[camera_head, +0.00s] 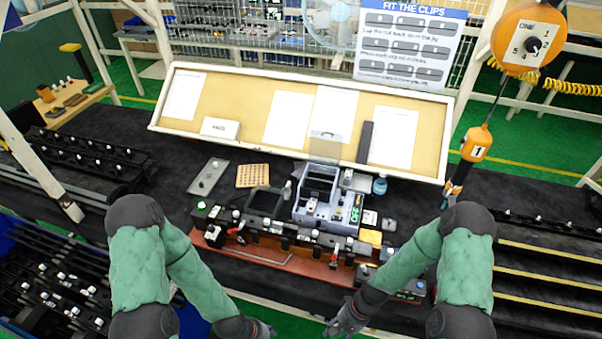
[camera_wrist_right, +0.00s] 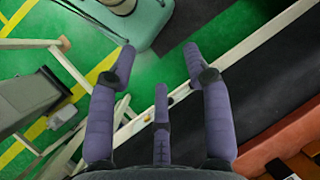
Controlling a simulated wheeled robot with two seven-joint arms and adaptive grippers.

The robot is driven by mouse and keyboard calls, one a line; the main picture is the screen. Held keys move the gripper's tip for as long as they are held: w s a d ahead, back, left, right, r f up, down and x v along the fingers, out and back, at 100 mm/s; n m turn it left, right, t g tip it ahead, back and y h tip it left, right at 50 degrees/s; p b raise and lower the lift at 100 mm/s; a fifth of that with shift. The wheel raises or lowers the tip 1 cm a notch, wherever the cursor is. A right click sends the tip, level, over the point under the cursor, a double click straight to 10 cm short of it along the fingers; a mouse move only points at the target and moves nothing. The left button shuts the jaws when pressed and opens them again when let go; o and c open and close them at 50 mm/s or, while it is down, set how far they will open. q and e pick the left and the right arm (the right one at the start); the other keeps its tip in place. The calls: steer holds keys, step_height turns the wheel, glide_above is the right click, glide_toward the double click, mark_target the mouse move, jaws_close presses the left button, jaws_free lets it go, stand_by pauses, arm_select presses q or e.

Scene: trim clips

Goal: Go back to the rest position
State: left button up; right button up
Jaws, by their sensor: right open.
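My right gripper (camera_head: 342,322) hangs at the front edge of the bench in the head view. In the right wrist view its fingers (camera_wrist_right: 160,62) are spread and nothing is between them. My left gripper (camera_head: 264,329) is at the bottom edge of the head view, left of the right one; its fingers are too small and cut off to read. Both hands are in front of the wooden jig (camera_head: 290,262), apart from the things on it. A grey slotted housing (camera_head: 318,215) stands behind the jig's row of black clamps.
A tilted board (camera_head: 255,108) with papers stands behind the jig. An orange hanging tool (camera_head: 477,143) is on the right. Racks of dark trim strips (camera_head: 75,160) flank the left. In the right wrist view the bench's white edge rail (camera_wrist_right: 262,52) runs beside the hand above green floor.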

steer(key=s+t, duration=0.3)
steer(key=s, duration=0.2)
step_height(320, 180, down, 22)
steer(key=w+a+n+b, duration=0.1)
steer(key=w+b, duration=0.1)
steer(key=b, duration=2.2)
steer(key=shift+a+n+t+h, duration=0.25)
steer(key=shift+n+t+h, duration=0.05)
steer(key=shift+h, duration=0.1)
